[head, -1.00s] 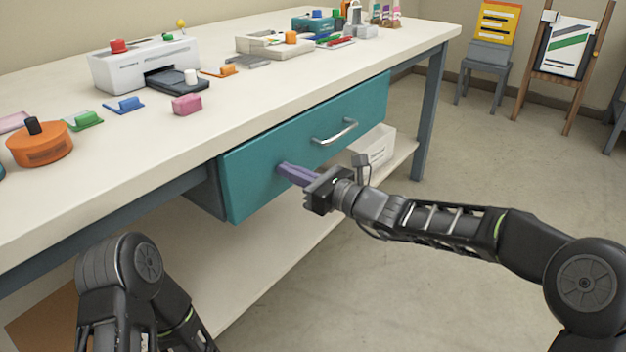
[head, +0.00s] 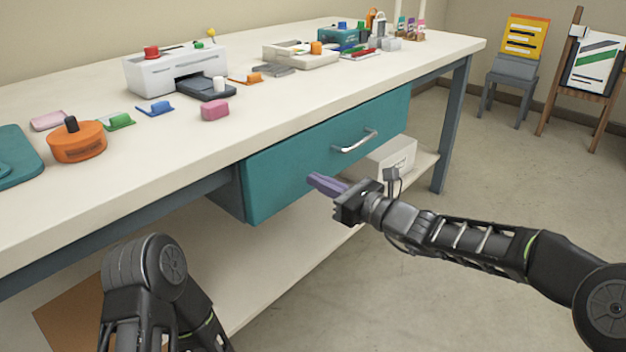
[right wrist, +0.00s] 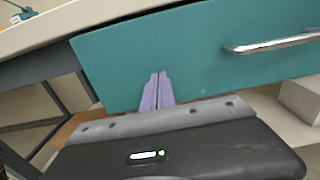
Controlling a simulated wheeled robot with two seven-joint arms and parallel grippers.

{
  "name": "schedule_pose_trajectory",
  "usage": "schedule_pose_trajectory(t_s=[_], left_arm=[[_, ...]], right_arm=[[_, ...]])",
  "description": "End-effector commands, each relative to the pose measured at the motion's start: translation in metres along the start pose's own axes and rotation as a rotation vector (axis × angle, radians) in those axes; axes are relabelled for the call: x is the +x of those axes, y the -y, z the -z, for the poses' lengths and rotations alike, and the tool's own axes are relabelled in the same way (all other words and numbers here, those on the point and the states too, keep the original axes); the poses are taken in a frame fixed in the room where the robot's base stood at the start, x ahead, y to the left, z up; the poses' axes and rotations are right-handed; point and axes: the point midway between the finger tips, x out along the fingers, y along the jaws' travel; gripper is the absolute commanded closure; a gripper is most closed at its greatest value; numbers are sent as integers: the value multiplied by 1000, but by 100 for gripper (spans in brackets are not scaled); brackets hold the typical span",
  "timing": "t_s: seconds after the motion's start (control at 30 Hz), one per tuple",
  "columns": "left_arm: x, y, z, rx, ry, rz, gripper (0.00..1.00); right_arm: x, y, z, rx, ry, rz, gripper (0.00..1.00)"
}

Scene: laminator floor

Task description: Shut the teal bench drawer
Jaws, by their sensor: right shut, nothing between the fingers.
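The teal bench drawer (head: 300,165) is under the bench top, and its front stands out from the bench, with its darker side showing at left. Its silver handle (head: 355,141) is right of the middle of the front; it also shows in the right wrist view (right wrist: 270,44). My right gripper (head: 313,180) is shut and empty, its purple fingers pointing at the drawer front, left of the handle and lower. In the right wrist view the fingertips (right wrist: 158,75) overlap the teal front; I cannot tell if they touch it. My left gripper is out of view.
The bench top (head: 310,98) holds a white printer (head: 150,72), an orange round tub (head: 78,142), a pink block (head: 215,110) and several small items. A white bin (head: 392,157) is on the lower shelf behind my right gripper.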

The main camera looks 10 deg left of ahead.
Motion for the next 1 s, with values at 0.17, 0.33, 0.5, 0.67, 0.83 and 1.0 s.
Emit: schedule_pose_trajectory(t_s=[0.17, 0.33, 0.5, 0.67, 0.83, 1.0], left_arm=[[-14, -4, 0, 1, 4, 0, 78], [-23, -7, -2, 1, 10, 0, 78], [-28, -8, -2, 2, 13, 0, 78], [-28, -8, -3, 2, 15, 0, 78], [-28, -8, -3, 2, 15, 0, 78], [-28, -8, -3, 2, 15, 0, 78]], right_arm=[[-42, 3, -2, 1, -5, 4, 100], [-77, 2, -1, 2, -5, 2, 100], [-98, 2, 1, 1, -4, 0, 100], [-103, 2, 2, 0, -4, 1, 100], [-103, 2, 2, 1, -4, 0, 100], [-102, 4, 6, -24, -19, 7, 100]])
